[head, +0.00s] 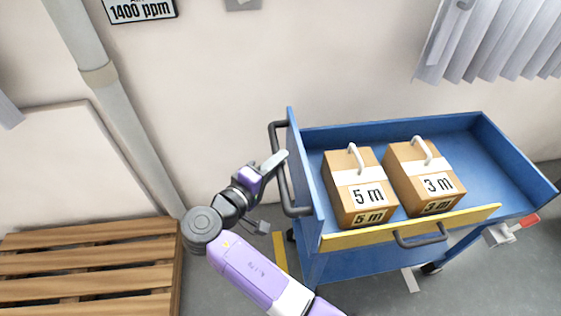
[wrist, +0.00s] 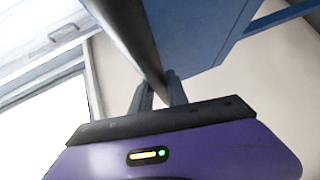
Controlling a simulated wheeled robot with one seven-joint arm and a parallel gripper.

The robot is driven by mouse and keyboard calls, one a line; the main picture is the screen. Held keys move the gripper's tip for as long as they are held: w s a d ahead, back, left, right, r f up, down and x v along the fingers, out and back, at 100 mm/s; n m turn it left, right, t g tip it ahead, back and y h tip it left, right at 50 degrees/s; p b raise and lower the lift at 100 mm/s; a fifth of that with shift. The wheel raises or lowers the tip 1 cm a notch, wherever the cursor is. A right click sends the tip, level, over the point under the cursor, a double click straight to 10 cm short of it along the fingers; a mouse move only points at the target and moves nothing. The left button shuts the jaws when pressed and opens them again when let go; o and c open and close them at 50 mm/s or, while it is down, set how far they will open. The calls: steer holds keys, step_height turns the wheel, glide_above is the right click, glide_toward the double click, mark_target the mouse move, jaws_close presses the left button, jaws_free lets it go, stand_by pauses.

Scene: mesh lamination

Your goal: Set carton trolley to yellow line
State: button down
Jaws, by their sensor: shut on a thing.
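The blue carton trolley (head: 310,185) stands at the right in the head view, with a yellow bar along its near side. Two cartons sit in it: one marked 5 m (head: 354,190) and one marked 3 m (head: 425,178). My gripper (head: 274,164) is shut on the dark trolley handle (head: 284,192) at the trolley's left end. In the wrist view the fingers (wrist: 160,90) close around the dark handle bar (wrist: 128,30). A short piece of yellow line (head: 280,252) shows on the floor left of the trolley; the trolley may hide more of it.
A wooden pallet (head: 90,268) lies at the lower left near a grey pipe (head: 105,100). The wall (head: 220,90) runs behind the trolley. A red-tipped grey part (head: 512,230) shows at the trolley's right. A pale floor mark (head: 410,279) lies below the trolley.

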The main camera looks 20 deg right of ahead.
steer(key=c, duration=1.3)
jaws_free()
steer(key=shift+a, duration=0.1)
steer(key=v, duration=0.7)
steer(key=shift+s+a, duration=0.2)
steer(key=shift+a, duration=0.05)
